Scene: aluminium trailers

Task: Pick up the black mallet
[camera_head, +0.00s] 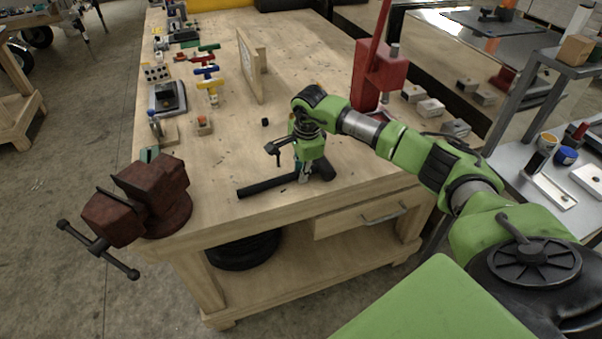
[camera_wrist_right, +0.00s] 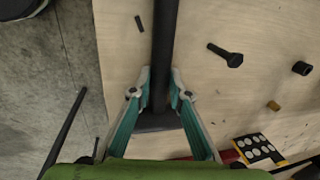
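The black mallet lies on the wooden workbench, its long handle (camera_head: 262,187) pointing left toward the front edge in the head view. Its head (camera_head: 324,170) is partly hidden by my right gripper (camera_head: 304,176). In the right wrist view the handle (camera_wrist_right: 165,40) runs straight up and the head (camera_wrist_right: 157,121) sits between the fingers. My right gripper (camera_wrist_right: 162,78) has its fingertips close against both sides of the handle, just beyond the head, with no clear gap. The mallet appears to be at the bench top. My left gripper is not in view.
A rusty red vise (camera_head: 150,200) sits at the bench's left front corner. A wooden upright (camera_head: 252,66), a red press (camera_head: 377,72) and several small tools stand farther back. A black bolt (camera_wrist_right: 226,54) and nut (camera_wrist_right: 302,68) lie near the mallet.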

